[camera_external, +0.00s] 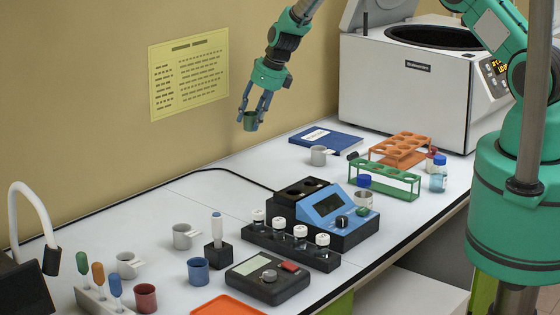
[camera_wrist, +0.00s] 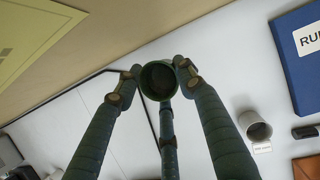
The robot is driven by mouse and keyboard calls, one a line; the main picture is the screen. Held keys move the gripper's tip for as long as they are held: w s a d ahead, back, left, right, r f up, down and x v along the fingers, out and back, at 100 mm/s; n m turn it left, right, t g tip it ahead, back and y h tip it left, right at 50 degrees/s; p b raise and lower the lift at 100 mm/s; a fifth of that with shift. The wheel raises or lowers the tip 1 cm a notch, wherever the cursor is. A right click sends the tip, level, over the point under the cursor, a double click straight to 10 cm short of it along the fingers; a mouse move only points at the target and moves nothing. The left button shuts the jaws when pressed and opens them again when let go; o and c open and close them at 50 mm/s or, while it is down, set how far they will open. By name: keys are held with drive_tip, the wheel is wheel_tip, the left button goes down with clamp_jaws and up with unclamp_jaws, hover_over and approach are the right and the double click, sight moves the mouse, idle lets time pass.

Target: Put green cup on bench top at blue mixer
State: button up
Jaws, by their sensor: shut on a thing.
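My gripper (camera_external: 251,113) is shut on the dark green cup (camera_external: 251,124) and holds it in the air, well above the bench top (camera_external: 225,160) and near the wall. In the wrist view, the fingertips of my gripper (camera_wrist: 155,82) press on both sides of the green cup (camera_wrist: 146,89), whose round mouth faces the camera. The blue mixer (camera_external: 327,207), a blue and black device with a screen and a knob, stands on the bench to the lower right of the cup in the external view. I cannot make out the mixer in the wrist view.
Several white-capped bottles in a black rack (camera_external: 288,246) stand in front of the mixer. A grey cup (camera_external: 318,156), blue book (camera_external: 326,139), green rack (camera_external: 384,182) and centrifuge (camera_external: 400,90) are behind.

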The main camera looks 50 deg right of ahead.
drive_tip(key=s+a+n+y+b, duration=0.15)
drive_tip(key=s+a, duration=0.25)
drive_tip(key=a, duration=0.9)
drive_tip(key=s+a+n+g+b, duration=0.1)
drive_tip(key=s+a+n+b, duration=0.2)
drive_tip(key=a, duration=1.1)
drive_tip(key=s+a+b, duration=0.2)
drive_tip(key=s+a, duration=0.2)
drive_tip(key=a, duration=0.9)
drive_tip(key=s+a+n+g+y+b, duration=0.1)
drive_tip(key=s+a+n+b, duration=0.4)
drive_tip(key=s+a, duration=2.3)
drive_tip(key=shift+s+a+g, duration=0.3)
drive_tip(key=shift+f+b, duration=0.6)
drive_tip(key=shift+f, duration=1.9)
drive_tip(key=shift+f, duration=0.1)
drive_tip(key=shift+f+b, duration=0.45)
drive_tip(key=shift+f, duration=1.95)
